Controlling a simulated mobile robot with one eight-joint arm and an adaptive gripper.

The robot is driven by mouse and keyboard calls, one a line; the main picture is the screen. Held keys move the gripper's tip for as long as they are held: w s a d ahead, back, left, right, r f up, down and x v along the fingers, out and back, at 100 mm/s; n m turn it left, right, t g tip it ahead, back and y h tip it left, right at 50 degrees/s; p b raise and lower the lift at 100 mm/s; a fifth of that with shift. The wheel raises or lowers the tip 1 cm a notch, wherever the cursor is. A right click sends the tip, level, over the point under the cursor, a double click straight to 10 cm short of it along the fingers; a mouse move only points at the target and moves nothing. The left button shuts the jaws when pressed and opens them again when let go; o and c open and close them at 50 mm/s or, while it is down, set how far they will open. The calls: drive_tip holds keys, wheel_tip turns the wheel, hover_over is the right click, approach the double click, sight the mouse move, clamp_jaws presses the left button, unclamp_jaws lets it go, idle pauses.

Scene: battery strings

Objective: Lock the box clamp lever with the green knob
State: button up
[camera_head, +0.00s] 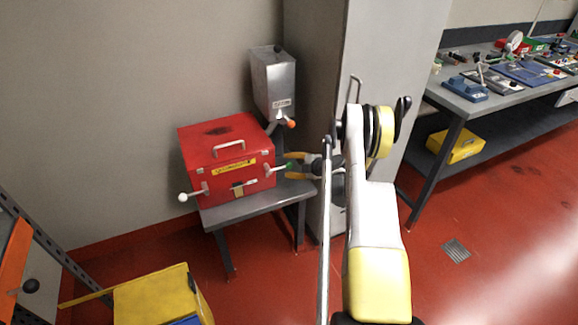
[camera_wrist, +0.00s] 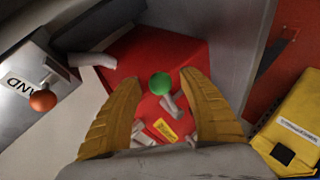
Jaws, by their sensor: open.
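The red box (camera_head: 222,165) stands on a small grey table in the head view, with a handle on its lid. The clamp lever with the green knob (camera_head: 289,166) sticks out at the box's right front side. In the wrist view the green knob (camera_wrist: 160,83) shows between the two yellow fingers, with its pale lever (camera_wrist: 171,104) below it. My gripper (camera_head: 293,165) is open, its fingers on either side of the knob; whether they touch it I cannot tell. Another lever with a white knob (camera_head: 183,197) is at the box's left front.
A metal dispenser (camera_head: 273,82) with an orange knob (camera_head: 291,124) stands behind the box, close to my gripper. A grey cabinet (camera_head: 393,60) is at the right of the box. A yellow container (camera_head: 155,298) is at the lower left. A workbench with tools (camera_head: 490,85) is farther right.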

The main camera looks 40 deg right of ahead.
drive_tip(key=v, duration=1.2)
